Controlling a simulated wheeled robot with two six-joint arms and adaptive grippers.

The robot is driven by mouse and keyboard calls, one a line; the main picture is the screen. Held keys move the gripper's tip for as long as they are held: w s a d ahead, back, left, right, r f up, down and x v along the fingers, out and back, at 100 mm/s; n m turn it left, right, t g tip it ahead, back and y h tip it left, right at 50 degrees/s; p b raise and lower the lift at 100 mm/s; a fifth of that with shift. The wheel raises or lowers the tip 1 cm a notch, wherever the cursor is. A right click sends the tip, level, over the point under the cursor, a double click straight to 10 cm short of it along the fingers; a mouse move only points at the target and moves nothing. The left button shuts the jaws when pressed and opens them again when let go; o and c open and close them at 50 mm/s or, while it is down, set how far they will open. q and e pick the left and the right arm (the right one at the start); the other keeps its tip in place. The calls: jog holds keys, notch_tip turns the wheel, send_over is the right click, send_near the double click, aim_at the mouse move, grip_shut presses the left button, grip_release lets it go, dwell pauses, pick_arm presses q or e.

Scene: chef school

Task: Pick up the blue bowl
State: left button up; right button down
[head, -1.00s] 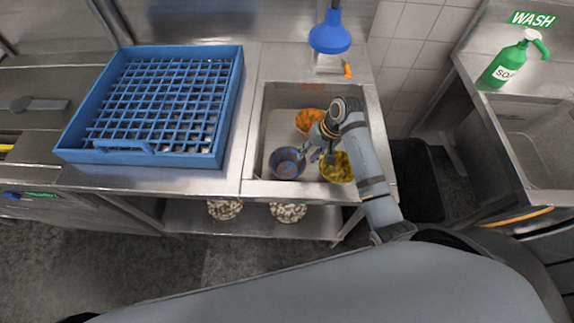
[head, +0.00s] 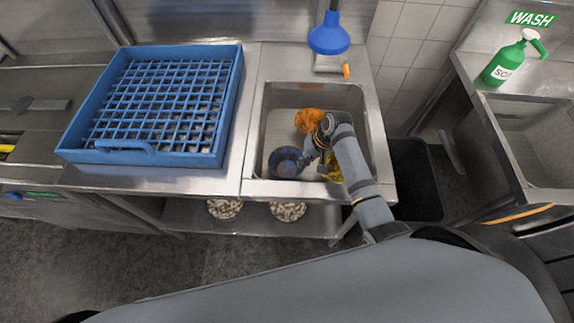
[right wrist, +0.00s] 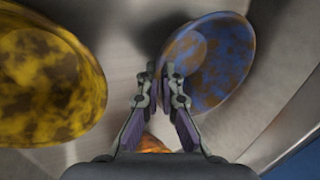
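The blue bowl (head: 284,163), mottled with brown, is in the sink's front left part. In the right wrist view the blue bowl (right wrist: 215,65) is right of centre. My right gripper (head: 305,160) is at the bowl's right side. In the right wrist view its fingertips (right wrist: 161,72) are close together, one on each side of the bowl's near rim, and look shut on it. The bowl seems still in the sink; any lift is too small to tell. My left gripper is not in view.
A yellow bowl (right wrist: 45,85), partly under my arm in the head view, and an orange bowl (head: 308,120) share the metal sink (head: 348,95). A blue dish rack (head: 235,100) stands left on the counter.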

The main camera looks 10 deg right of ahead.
dwell(0.3)
notch_tip(320, 180, up, 10)
jog(key=shift+b, duration=0.3)
